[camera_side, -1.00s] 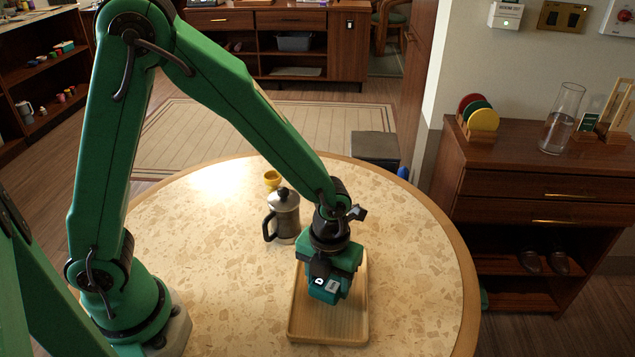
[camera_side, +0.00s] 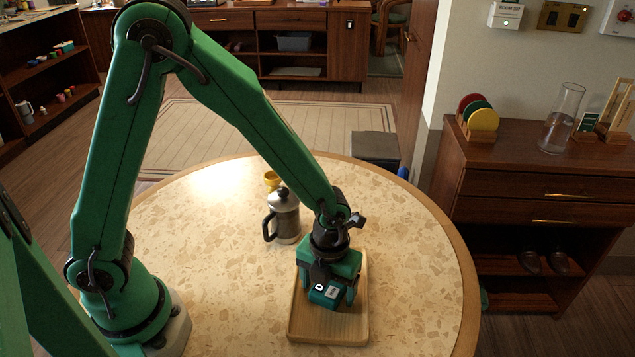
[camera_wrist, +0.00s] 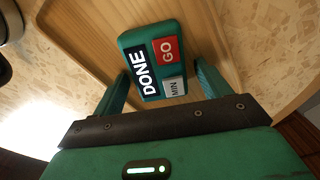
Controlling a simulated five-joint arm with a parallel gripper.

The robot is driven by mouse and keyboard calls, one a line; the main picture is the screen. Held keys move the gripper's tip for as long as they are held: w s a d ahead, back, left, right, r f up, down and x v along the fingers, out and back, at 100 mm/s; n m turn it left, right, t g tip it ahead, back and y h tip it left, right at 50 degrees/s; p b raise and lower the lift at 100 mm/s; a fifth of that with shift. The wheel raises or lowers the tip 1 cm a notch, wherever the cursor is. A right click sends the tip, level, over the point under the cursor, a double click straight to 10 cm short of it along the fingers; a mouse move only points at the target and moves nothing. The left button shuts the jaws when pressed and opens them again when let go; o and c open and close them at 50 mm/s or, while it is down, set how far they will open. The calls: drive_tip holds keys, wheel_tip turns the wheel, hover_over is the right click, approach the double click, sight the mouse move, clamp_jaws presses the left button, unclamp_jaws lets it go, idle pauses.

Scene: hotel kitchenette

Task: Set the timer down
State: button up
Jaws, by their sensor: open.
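The timer (camera_side: 325,294) is a small teal block with a dark screen and a pale button. In the wrist view the timer (camera_wrist: 140,65) shows a "DONE" screen, a red "GO" button and a grey "MIN" button. It appears to rest on the wooden tray (camera_side: 328,327), face up and slightly turned; its underside is hidden. My gripper (camera_side: 329,288) is low over the tray, with its fingers spread on either side of the timer. In the wrist view my gripper (camera_wrist: 160,85) is open, with its near end around the timer.
A French press (camera_side: 285,217) stands on the round table (camera_side: 205,275) behind and left of the tray, with a yellow cup (camera_side: 271,180) beyond it. The table is clear right of the tray. A wooden cabinet (camera_side: 540,195) stands beyond the table's right edge.

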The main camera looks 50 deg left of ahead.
sight(328, 287)
wheel_tip(328, 287, up, 12)
drive_tip(key=shift+r, duration=0.15)
idle(0.7)
drive_tip(key=shift+a+r, duration=0.1)
idle(0.5)
drive_tip(key=s+a+r+n+t, duration=0.2)
drive_tip(key=a+n, duration=0.3)
drive_tip(key=n, duration=0.5)
drive_tip(key=s+a+r+n+t, duration=0.1)
drive_tip(key=s+a+r+n, duration=0.3)
drive_tip(key=n, duration=0.7)
drive_tip(key=s+a+r+n+t, duration=0.2)
drive_tip(key=a+r+n, duration=0.3)
drive_tip(key=n, duration=0.5)
drive_tip(key=shift+s+a+r+t, duration=0.15)
drive_tip(key=shift+s+a+t, duration=0.2)
drive_tip(key=shift+s, duration=0.45)
